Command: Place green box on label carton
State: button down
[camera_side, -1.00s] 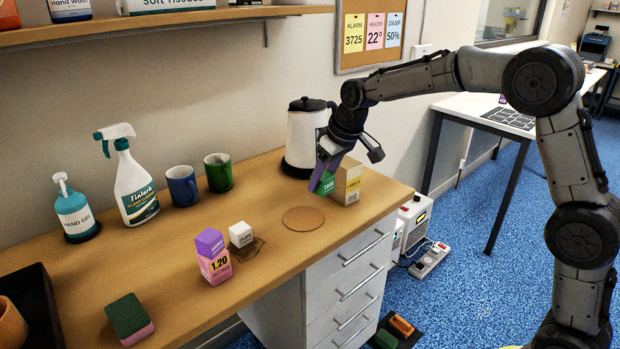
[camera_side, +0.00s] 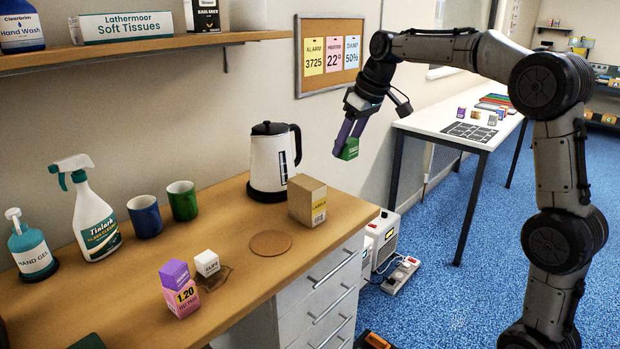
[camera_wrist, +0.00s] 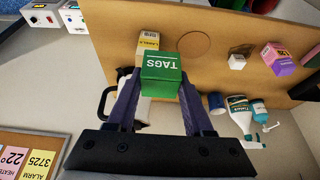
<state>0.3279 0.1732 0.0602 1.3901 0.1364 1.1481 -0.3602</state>
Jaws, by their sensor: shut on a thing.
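The green box (camera_side: 349,149), marked TAGS, is held between the purple fingers of my gripper (camera_side: 346,146), in the air to the right of and higher than the label carton. In the wrist view the green box (camera_wrist: 161,76) sits between the two fingertips (camera_wrist: 161,88). The label carton (camera_side: 307,201), a brown box with a yellow LABELS band, stands upright on the desk near its right end. In the wrist view the label carton (camera_wrist: 148,43) is partly hidden behind the green box. Nothing rests on its top.
A white kettle (camera_side: 270,165) stands just behind the carton. A round cork mat (camera_side: 271,243) lies in front of it, to the left. A purple-and-pink stack (camera_side: 180,289) and a white cube (camera_side: 207,263) stand further left. The corkboard (camera_side: 332,55) hangs behind my gripper.

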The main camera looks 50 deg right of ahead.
jog(key=w+d+f, duration=0.1)
jog(key=w+f, duration=0.2)
jog(key=w, duration=0.1)
jog(key=w+d+f, duration=0.1)
jog(key=w+f, duration=0.2)
jog(key=w, duration=0.1)
jog(key=w+d+f, duration=0.1)
jog(key=w+f, duration=0.2)
jog(key=w, duration=0.1)
jog(key=shift+w+d+f, duration=0.15)
jog(key=shift+f, duration=1.55)
jog(key=shift+f, duration=0.1)
jog(key=shift+c, duration=1.4)
grip_release()
